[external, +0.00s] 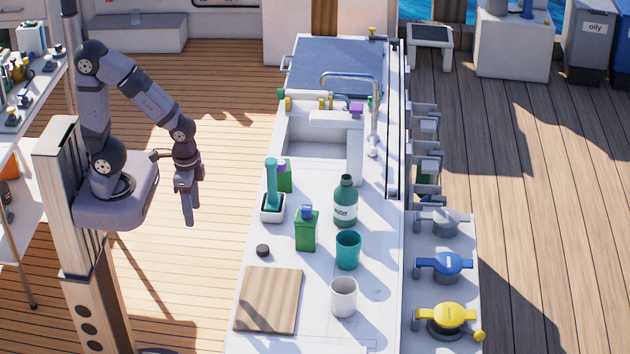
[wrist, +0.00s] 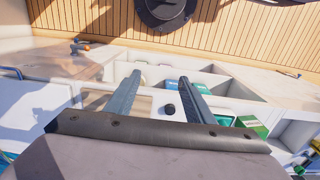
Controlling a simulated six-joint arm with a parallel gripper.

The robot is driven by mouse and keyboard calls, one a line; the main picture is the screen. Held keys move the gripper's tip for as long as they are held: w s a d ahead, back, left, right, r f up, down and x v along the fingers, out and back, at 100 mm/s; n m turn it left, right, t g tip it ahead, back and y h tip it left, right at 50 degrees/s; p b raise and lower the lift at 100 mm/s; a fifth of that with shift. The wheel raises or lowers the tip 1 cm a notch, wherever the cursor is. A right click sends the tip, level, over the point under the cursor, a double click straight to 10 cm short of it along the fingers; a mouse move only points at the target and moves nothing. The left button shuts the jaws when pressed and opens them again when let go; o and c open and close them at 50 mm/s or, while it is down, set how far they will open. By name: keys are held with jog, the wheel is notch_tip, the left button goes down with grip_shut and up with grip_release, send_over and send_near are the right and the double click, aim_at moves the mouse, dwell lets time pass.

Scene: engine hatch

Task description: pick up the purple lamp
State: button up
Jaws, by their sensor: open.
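I cannot make out a purple lamp for certain in either view. In the external view a small purple item (external: 356,108) sits by the sink, and a purple top (external: 282,169) shows on a green container behind the teal brush; neither is clearly a lamp. My gripper (external: 190,213) hangs pointing down over the wooden deck, left of the counter and apart from it. In the wrist view my gripper (wrist: 154,81) shows two separated fingers with nothing held between them.
The white counter (external: 262,283) carries a green bottle (external: 346,205), a teal cup (external: 347,250), a white cup (external: 343,297), a green carton (external: 306,233) and a wooden board (external: 268,300). A tall faucet (external: 376,120) rises by the sink. Open deck lies between my arm and the counter.

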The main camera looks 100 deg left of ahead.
jog(key=s+a+f+n+t+h+b, duration=0.1)
jog(key=s+a+f+n+h+b, duration=0.15)
jog(key=a+f+n+b, duration=0.55)
jog(key=s+a+f+n+t+h+b, duration=0.15)
jog(key=s+a+f+n+b, duration=0.3)
jog(key=a+f+n, duration=0.65)
jog(key=w+a+r+n+t, duration=0.1)
jog(key=w+a+n+t, duration=0.45)
jog(key=w+a, duration=0.55)
jog(key=w+a+r+n+t+y, duration=0.1)
jog(key=w+a+r+n+t, duration=0.4)
jog(key=w+r+n, duration=0.4)
notch_tip(320, 180, up, 3)
jog(key=shift+r+b, duration=0.15)
jog(key=shift+b, duration=0.25)
